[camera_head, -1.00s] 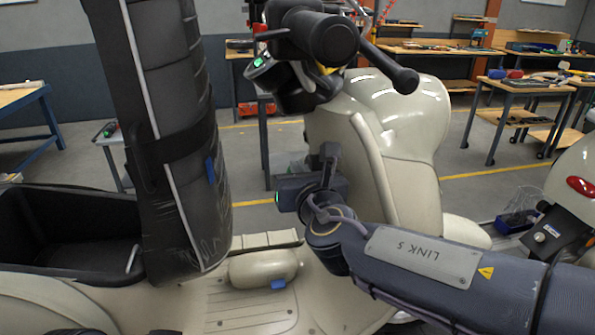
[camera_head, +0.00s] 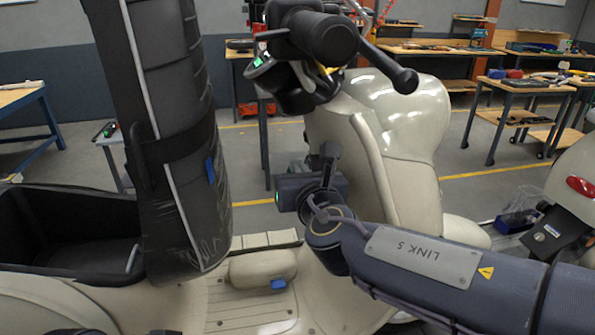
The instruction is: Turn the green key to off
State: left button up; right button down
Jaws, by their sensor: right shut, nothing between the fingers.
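A cream scooter (camera_head: 400,120) stands in front of me, with dark handlebars and a rubber grip (camera_head: 328,38) at the top. I cannot make out a green key; a small green-lit patch (camera_head: 258,62) shows on the handlebar's control housing. My right gripper (camera_head: 312,190) is at the middle, in front of the scooter's front panel. It is shut and empty, with a small green light on its side; its fingertips are hard to tell apart from the wrist. My left gripper is not in view.
A tall black padded seat back (camera_head: 165,140) rises at the left, beside a dark open bin (camera_head: 60,230). The cream footboard (camera_head: 245,308) lies below. Another cream vehicle with a red lamp (camera_head: 582,186) is at the right edge. Workbenches (camera_head: 535,85) stand behind.

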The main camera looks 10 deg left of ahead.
jog(key=shift+w+f+b, duration=0.1)
jog(key=shift+f+b, duration=0.25)
jog(key=shift+f, duration=0.15)
dwell(0.5)
jog(key=r+p+v, duration=0.1)
jog(key=v, duration=0.7)
jog(key=shift+r, duration=0.25)
dwell(0.7)
